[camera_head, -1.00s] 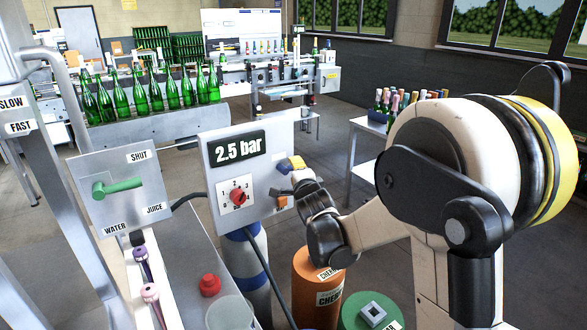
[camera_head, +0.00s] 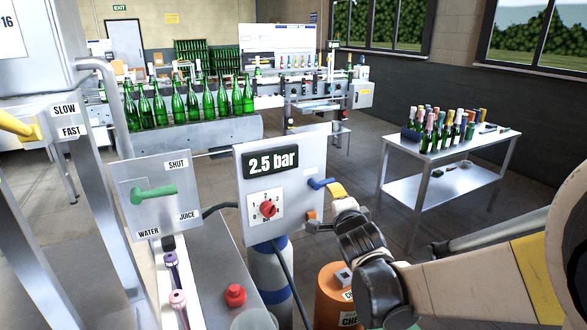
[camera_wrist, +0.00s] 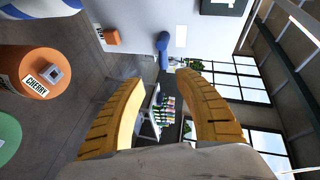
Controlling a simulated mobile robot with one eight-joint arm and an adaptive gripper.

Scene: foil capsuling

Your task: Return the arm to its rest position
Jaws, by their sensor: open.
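My gripper (camera_head: 336,190) is beside the right edge of the grey pressure panel (camera_head: 300,213) in the head view. In the wrist view its two yellow fingers (camera_wrist: 158,82) are spread, with nothing between them. A blue lever (camera_head: 320,184) sticks out of the panel just left of the gripper. It also shows beyond the fingertips in the wrist view (camera_wrist: 162,48), apart from them. My arm reaches in from the lower right corner of the head view, bent at the wrist.
An orange cherry drum (camera_head: 333,292) stands close below my wrist; it also shows in the wrist view (camera_wrist: 30,75). A table (camera_head: 470,160) with several foil-topped bottles stands at right. Floor is clear between panel and table.

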